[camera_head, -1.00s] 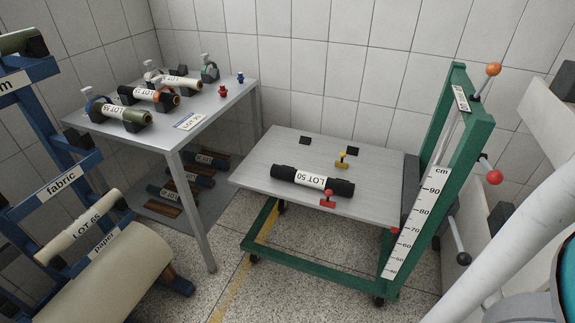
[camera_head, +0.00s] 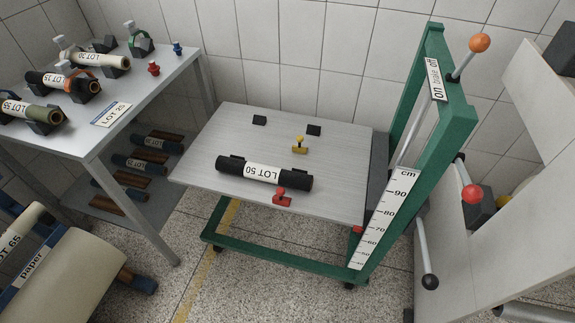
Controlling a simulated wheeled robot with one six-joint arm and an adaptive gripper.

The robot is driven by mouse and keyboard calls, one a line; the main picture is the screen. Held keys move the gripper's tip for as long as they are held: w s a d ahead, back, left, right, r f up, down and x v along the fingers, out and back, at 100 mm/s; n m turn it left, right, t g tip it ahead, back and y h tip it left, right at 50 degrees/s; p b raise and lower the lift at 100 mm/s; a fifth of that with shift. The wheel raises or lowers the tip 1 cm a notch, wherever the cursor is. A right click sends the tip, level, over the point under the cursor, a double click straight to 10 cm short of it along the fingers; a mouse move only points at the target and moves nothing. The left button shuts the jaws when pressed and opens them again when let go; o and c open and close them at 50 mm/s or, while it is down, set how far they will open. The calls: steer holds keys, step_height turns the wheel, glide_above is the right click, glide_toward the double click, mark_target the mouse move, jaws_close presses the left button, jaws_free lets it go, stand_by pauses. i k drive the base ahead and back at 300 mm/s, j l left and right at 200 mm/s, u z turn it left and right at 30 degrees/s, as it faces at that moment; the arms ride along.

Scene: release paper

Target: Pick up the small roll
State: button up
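Several rolls are in view, and I cannot tell which one the task calls the small roll. A roll with black ends and a white label reading LOT 50 (camera_head: 264,173) lies alone on the grey platform (camera_head: 212,140) of a green lift. On the side table (camera_head: 150,84) at the upper left are several labelled rolls in holders: LOT 55 (camera_head: 20,110), LOT 15 (camera_head: 62,81) and a pale one (camera_head: 98,60) behind. At the lower left, a thin cream roll LOT 65 (camera_head: 18,232) sits above a large paper roll (camera_head: 72,268). My gripper is not in view.
The green lift frame (camera_head: 455,115) with levers stands at the right. More rolls lie on the table's lower shelf (camera_head: 165,190). Speckled floor is free in front.

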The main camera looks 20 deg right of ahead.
mark_target(272, 175)
steer(key=i+j+z, duration=0.25)
steer(key=i+j, duration=0.15)
steer(key=j, duration=0.2)
steer(key=i+j+z, duration=0.15)
steer(key=j, duration=0.2)
steer(key=i+j+z, duration=0.15)
steer(key=j, duration=0.2)
steer(key=i+j+z, duration=0.15)
steer(key=j, duration=0.2)
